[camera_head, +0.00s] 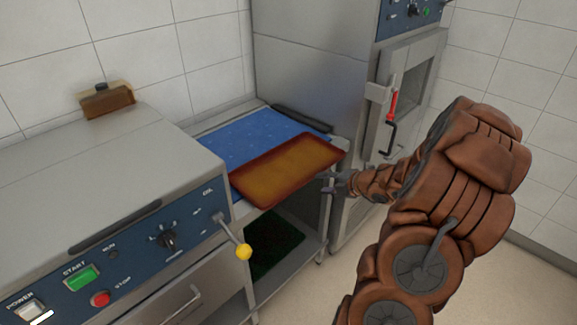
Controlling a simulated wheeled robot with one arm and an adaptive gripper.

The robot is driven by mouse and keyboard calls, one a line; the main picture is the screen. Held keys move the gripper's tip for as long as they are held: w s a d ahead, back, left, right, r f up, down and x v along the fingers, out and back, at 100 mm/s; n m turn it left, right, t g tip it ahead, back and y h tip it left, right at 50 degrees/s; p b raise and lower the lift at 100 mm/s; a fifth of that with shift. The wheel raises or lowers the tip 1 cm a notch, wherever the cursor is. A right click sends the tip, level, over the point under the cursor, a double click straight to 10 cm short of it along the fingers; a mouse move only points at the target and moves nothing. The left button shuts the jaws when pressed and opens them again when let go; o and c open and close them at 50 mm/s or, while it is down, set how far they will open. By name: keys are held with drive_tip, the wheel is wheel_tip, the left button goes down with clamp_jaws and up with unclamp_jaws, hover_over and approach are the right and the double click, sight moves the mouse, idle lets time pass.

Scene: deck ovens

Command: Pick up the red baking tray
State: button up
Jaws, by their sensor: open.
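The red baking tray (290,168) is a flat, reddish-brown rectangle with a more golden middle. It lies at a slant over a blue mat (240,137) on a metal work surface between the two machines. Its near right edge reaches the front edge of the surface. My gripper (324,183) is beside the tray's near right side, by the front edge, with its fingers pointing left towards the tray. It is open and holds nothing. Whether a finger touches the tray or lies just under its rim, I cannot tell.
A machine with a control panel (150,245) stands at the left, its yellow-knobbed lever (243,252) sticking out. A tall steel oven (310,60) with a red handle (393,104) is behind. A dark bar (300,118) lies behind the tray. A lower shelf holds a dark green mat (277,246).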

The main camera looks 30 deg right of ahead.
sight(306, 182)
drive_tip(key=a+x, duration=0.1)
drive_tip(key=x, duration=0.6)
drive_tip(key=shift+p, duration=0.45)
drive_tip(key=shift+w, duration=0.15)
drive_tip(key=shift+c, duration=0.3)
clamp_jaws()
drive_tip(key=shift+r, duration=0.1)
